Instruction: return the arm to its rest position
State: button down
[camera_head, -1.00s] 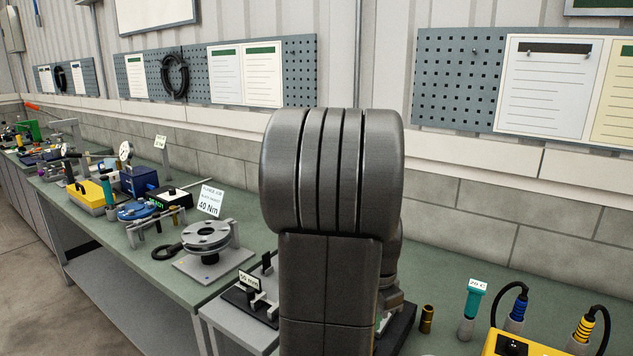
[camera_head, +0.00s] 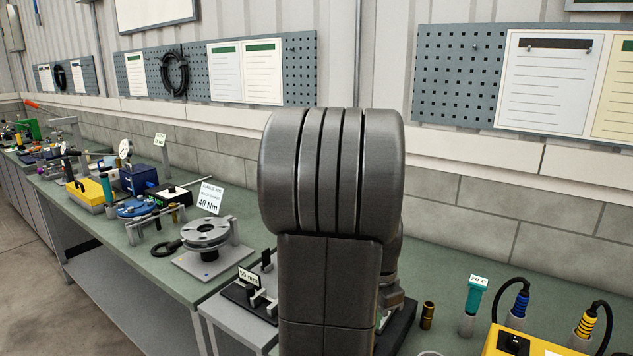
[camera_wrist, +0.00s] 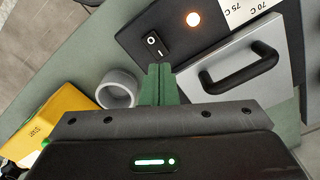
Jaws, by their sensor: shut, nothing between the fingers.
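My arm's thick dark link (camera_head: 330,200) stands upright in the middle of the head view and hides part of the bench. My gripper shows in the wrist view, with its green fingers (camera_wrist: 157,84) together and nothing between them. The fingers appear over the bench, beside a grey ring (camera_wrist: 118,88) and near a dark panel with a rocker switch (camera_wrist: 154,44). I cannot tell their height above the bench. The gripper is hidden in the head view.
A grey cover with a black handle (camera_wrist: 240,67) and a yellow box (camera_wrist: 60,122) flank the fingers. On the bench are a flange (camera_head: 207,234) with a 40 Nm sign, a 50 mm fixture (camera_head: 252,292), a teal-handled tool (camera_head: 475,293) and a yellow unit (camera_head: 530,343).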

jog(key=shift+r+p, duration=1.3)
jog(key=shift+r, duration=0.7)
jog(key=shift+r, duration=0.1)
